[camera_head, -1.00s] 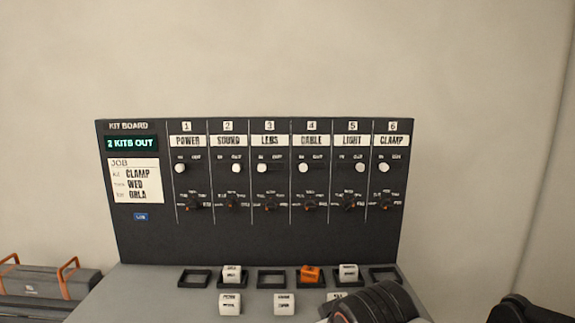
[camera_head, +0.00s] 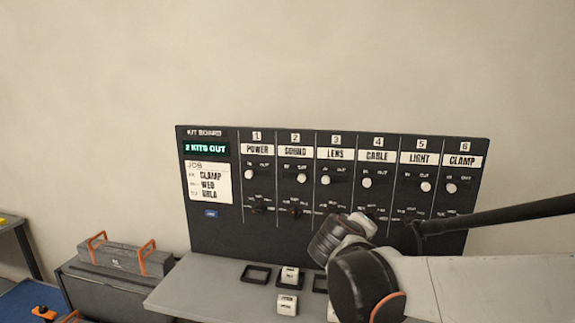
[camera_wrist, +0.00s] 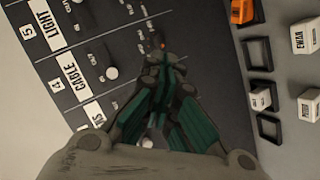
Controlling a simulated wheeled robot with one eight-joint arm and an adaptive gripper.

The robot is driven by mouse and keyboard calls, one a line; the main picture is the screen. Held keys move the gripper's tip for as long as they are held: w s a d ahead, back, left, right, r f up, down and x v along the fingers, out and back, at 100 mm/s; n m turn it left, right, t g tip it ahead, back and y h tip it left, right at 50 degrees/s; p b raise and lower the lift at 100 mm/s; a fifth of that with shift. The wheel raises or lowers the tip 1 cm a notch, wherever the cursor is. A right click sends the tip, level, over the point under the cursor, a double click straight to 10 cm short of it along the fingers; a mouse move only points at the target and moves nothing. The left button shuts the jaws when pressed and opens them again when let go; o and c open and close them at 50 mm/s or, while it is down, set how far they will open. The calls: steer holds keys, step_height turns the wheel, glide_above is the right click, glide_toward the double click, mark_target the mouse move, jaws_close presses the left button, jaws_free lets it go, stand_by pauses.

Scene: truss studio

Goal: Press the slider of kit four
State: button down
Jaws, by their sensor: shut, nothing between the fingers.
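The kit board (camera_head: 215,240) stands upright with numbered columns. Kit four is the CABLE column (camera_head: 379,156); its white round slider knob (camera_head: 367,182) sits at the left, IN side. That knob also shows in the wrist view (camera_wrist: 111,73), clear of the fingers. My gripper (camera_wrist: 165,58) is shut and empty, its fingertips over the lower part of the columns near a dial with an orange mark. I cannot tell whether they touch the board. In the head view my arm covers the lower right of the board and the fingertips cannot be made out.
Slider knobs of SOUND (camera_head: 301,178) and LIGHT (camera_head: 426,187) sit at the OUT side. The display (camera_head: 207,149) reads 2 KITS OUT. Black frames (camera_head: 256,275) and white blocks (camera_head: 287,305) lie on the ledge below. A grey case (camera_head: 125,258) stands left.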

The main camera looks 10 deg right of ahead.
steer(key=w+a+r+n+t+p, duration=0.2)
steer(key=w+a+r, duration=0.1)
steer(key=w, duration=0.2)
steer(key=w+a+r+n+t+h+p, duration=0.1)
steer(key=w+a+r+t+p, duration=0.1)
steer(key=w, duration=0.4)
steer(key=shift+w+a+r+n, duration=0.25)
steer(key=shift+a+r+n, duration=0.15)
steer(key=shift+r, duration=0.4)
